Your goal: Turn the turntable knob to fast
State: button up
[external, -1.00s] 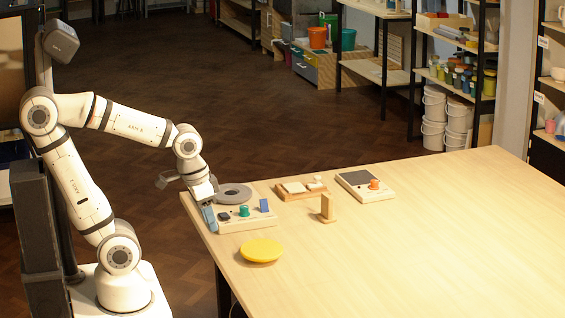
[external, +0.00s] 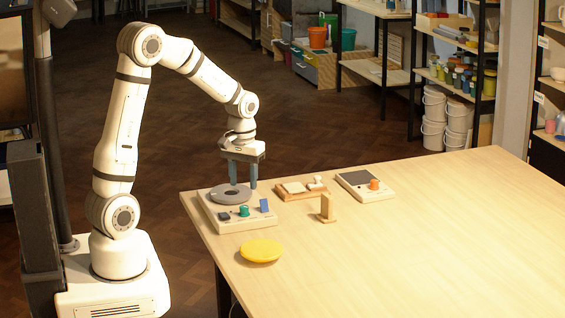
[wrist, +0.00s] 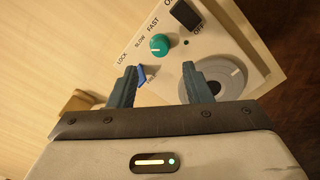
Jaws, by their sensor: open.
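The turntable unit is a pale box (external: 251,225) with a grey disc (external: 231,193) on top, at the table's left corner. Its green knob (external: 244,211) stands on the front panel between a dark switch (external: 224,216) and a blue lever (external: 264,205). In the wrist view the green knob (wrist: 159,44) sits beside the words SLOW and FAST. A pale mark shows on it, but I cannot tell which word it points to. My gripper (external: 243,184) is open and empty, pointing down above the unit's back part near the disc, apart from the knob.
An upright wooden block (external: 327,208), a wooden tray (external: 301,191) with small items, and a scale-like device (external: 365,186) with an orange knob stand to the right. The table's right side is clear.

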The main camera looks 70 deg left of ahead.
aim_at(244, 206)
notch_tip(244, 206, down, 7)
jog(key=shift+f+p, duration=0.2)
jog(key=shift+p, duration=0.25)
grip_shut()
dwell(0.3)
